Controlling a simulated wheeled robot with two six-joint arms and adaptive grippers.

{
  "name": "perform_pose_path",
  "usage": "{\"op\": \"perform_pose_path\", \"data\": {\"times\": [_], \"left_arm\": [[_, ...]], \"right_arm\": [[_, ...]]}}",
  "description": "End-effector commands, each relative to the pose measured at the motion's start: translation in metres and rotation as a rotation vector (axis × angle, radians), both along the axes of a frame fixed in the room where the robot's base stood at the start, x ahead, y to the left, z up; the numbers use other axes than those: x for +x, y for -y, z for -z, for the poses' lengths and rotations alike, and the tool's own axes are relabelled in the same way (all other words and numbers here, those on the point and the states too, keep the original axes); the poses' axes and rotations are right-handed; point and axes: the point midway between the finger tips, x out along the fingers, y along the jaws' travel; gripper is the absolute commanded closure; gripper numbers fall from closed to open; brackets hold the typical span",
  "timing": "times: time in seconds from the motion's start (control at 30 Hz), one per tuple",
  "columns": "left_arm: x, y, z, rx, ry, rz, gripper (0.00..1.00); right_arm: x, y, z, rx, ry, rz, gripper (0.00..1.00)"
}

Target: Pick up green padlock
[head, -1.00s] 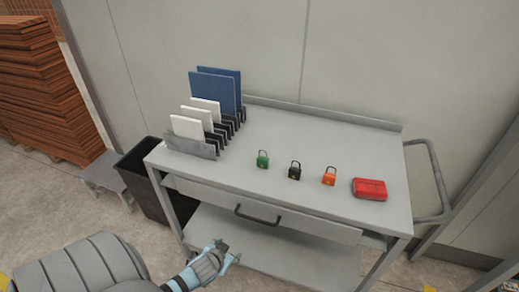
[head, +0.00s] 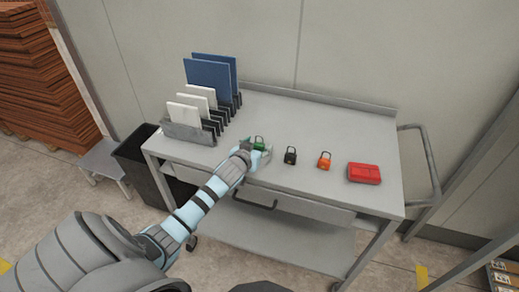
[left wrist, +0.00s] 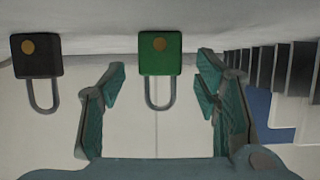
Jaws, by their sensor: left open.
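The green padlock (head: 259,143) stands on the cart top, partly hidden by my left gripper in the head view. My left gripper (head: 255,155) is at the padlock, near the cart's front edge. In the left wrist view, which looks upside down, the green padlock (left wrist: 160,54) with its grey shackle shows between the two open teal fingers of my left gripper (left wrist: 160,88). The fingers stand apart from it on both sides. My right gripper is not in view.
A black padlock (head: 290,156), an orange padlock (head: 324,160) and a red case (head: 364,173) stand to the right on the cart (head: 300,183). A rack (head: 186,132) with white and blue panels stands at left. A dark bin (head: 150,165) is beside the cart.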

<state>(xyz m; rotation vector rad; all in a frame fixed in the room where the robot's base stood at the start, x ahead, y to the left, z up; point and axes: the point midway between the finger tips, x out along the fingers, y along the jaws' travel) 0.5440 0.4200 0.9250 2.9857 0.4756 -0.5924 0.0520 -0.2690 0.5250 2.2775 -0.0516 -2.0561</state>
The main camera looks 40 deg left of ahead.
Motion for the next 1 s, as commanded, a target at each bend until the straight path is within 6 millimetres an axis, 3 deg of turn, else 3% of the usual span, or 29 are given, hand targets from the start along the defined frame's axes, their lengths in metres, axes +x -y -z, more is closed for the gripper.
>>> {"op": "perform_pose_path", "data": {"times": [0.27,0.6,0.87,1.0], "left_arm": [[0.007,-0.002,0.004,0.001,0.000,0.001,0.45],[0.006,-0.002,0.004,0.001,0.000,0.001,0.98],[0.006,-0.002,0.001,0.000,0.001,0.001,0.98],[0.007,-0.002,-0.013,0.001,0.003,0.001,0.98]], "right_arm": [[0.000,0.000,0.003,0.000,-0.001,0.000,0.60],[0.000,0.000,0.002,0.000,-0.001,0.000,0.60],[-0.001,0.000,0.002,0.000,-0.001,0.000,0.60],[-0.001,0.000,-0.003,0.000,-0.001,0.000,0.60]]}}
